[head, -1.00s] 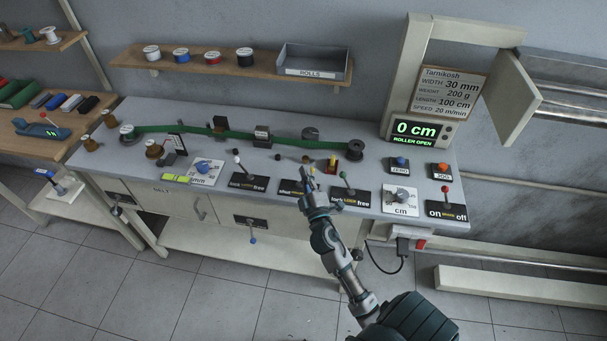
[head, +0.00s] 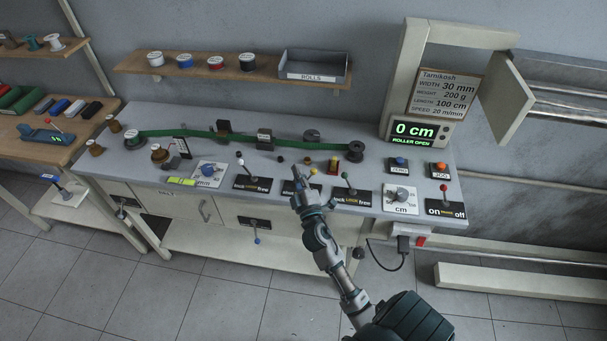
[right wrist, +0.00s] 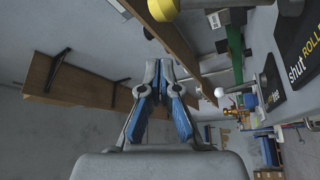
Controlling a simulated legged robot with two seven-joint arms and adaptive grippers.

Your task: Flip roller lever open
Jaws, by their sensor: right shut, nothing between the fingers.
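The roller lever's yellow knob (head: 313,172) shows just right of my right gripper's tip in the head view. In the right wrist view the yellow knob (right wrist: 163,9) is large at the top edge, apart from the fingers. The lever's black "shut ROLLER" plate (right wrist: 305,50) is at the right edge there; my gripper mostly covers it in the head view. My right gripper (head: 297,174) is shut and empty, and its fingers (right wrist: 157,68) come together in the wrist view. The display (head: 413,131) reads "0 cm" and "ROLLER OPEN". My left gripper is not in view.
A green strip (head: 190,133) runs along the bench to a dark reel (head: 355,150). A shelf with spools (head: 215,62) is above.

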